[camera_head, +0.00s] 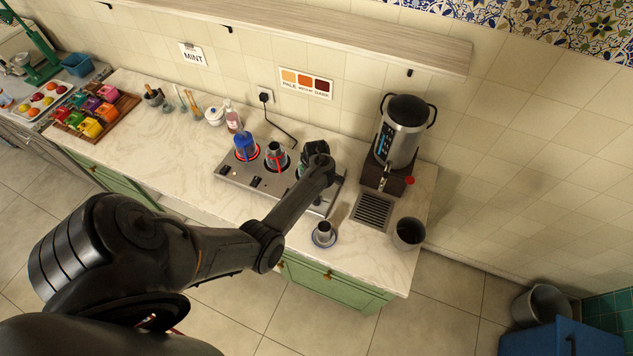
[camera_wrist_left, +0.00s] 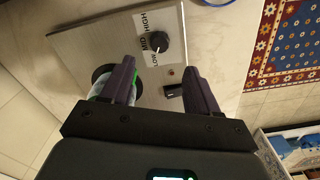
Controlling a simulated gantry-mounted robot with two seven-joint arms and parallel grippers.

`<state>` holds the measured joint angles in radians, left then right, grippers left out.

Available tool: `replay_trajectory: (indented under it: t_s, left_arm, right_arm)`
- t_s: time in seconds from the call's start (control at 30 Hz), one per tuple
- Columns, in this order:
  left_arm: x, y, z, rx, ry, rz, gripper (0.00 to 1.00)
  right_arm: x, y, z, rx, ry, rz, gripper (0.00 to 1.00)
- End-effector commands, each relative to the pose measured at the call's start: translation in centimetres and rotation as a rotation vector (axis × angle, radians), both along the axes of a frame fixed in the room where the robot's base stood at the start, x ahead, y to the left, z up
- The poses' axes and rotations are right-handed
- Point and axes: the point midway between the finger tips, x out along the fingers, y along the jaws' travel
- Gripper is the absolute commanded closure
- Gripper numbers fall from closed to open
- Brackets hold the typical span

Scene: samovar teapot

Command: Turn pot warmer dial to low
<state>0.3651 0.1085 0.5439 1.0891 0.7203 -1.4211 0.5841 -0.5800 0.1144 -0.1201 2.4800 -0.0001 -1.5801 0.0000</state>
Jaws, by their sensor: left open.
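The pot warmer (camera_head: 232,176) is a long grey metal panel on the counter, with several pots on it. In the wrist view its panel (camera_wrist_left: 115,45) carries a black dial (camera_wrist_left: 161,42) beside a white label (camera_wrist_left: 150,22) reading LOW, MID and HIGH. A small pale mark shows on the dial, but I cannot tell clearly which setting it points to. My left gripper (camera_wrist_left: 157,66) is open, its two dark purple fingers apart and empty, with the dial just beyond the gap between the tips. In the head view my arm hides the fingers and the dial.
A blue pot (camera_head: 245,145) and a grey pot (camera_head: 277,157) stand on the warmer. A samovar (camera_head: 404,130) stands to the right, near a drip grate (camera_head: 373,210), a dark bucket (camera_head: 408,233) and a small cup (camera_head: 323,231). A black switch (camera_wrist_left: 173,91) sits near my right-hand finger.

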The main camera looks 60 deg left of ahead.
Motion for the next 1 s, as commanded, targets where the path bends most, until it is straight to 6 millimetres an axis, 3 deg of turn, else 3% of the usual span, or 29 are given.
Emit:
replay_trajectory:
  t_s: [0.2, 0.73, 0.87, 1.0]
  left_arm:
    - [0.0, 0.0, 1.7, 0.001, -0.001, 0.0, 0.4]
    - [-0.3, 0.0, 1.6, 0.0, 0.005, 0.0, 0.4]
    - [-2.3, 0.0, 0.2, 0.0, 0.041, 0.0, 0.4]
    - [-7.7, -0.3, -3.0, 0.007, 0.139, -0.017, 0.4]
  right_arm:
    - [0.0, -0.1, 0.3, -0.007, 0.0, 0.004, 1.0]
    - [0.0, -0.2, 0.3, -0.008, 0.0, 0.006, 1.0]
    - [0.0, -0.1, 0.3, -0.005, 0.0, 0.004, 1.0]
    - [0.0, -0.1, 0.5, -0.002, 0.0, 0.001, 1.0]
